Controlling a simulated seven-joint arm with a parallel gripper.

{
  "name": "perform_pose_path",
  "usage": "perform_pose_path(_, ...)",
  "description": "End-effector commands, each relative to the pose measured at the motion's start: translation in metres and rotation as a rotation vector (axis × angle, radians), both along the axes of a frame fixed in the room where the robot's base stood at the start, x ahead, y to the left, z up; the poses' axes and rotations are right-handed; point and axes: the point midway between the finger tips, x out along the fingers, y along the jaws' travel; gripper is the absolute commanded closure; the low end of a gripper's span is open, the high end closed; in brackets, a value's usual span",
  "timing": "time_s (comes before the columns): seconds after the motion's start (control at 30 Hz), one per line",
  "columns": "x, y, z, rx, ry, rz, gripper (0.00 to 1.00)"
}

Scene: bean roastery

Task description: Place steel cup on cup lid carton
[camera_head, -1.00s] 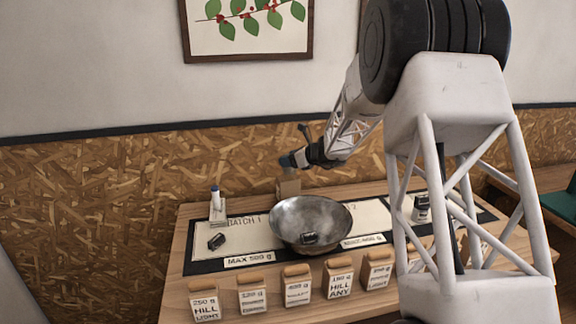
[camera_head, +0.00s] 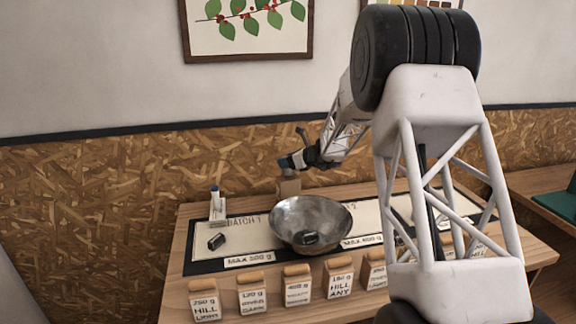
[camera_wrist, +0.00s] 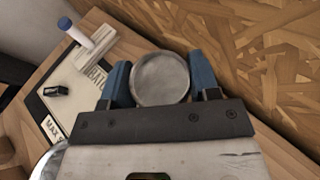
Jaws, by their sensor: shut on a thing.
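The steel cup (camera_wrist: 160,79) is between the blue fingers of my gripper (camera_wrist: 161,80), which is shut on it; its round grey top faces the wrist camera. In the head view my gripper (camera_head: 292,162) is at the back of the table, above a small brown carton (camera_head: 289,187), which looks like the cup lid carton. The cup (camera_head: 286,171) shows there as a small grey shape right over the carton. I cannot tell whether the two touch. The wrist view does not show the carton, as the cup and gripper cover that area.
A large metal bowl (camera_head: 310,225) stands in front of the carton on a batch mat. A white holder with a blue-tipped pen (camera_head: 217,206) and a small black object (camera_head: 216,241) are to the left. Several labelled bags (camera_head: 297,285) line the front edge. The OSB wall (camera_head: 120,200) is close behind.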

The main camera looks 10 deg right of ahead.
Motion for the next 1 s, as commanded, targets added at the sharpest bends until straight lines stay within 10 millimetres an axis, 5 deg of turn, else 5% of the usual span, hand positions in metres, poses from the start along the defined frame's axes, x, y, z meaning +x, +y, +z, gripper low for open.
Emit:
perform_pose_path(0.63,0.000,0.000,-0.019,0.001,-0.001,0.000,0.70)
perform_pose_path(0.67,0.000,0.000,-0.019,0.001,-0.001,0.000,0.43)
perform_pose_path(0.8,0.000,0.000,-0.019,0.001,-0.001,0.000,0.21)
perform_pose_path(1.0,0.000,0.000,-0.019,0.001,-0.001,0.000,0.19)
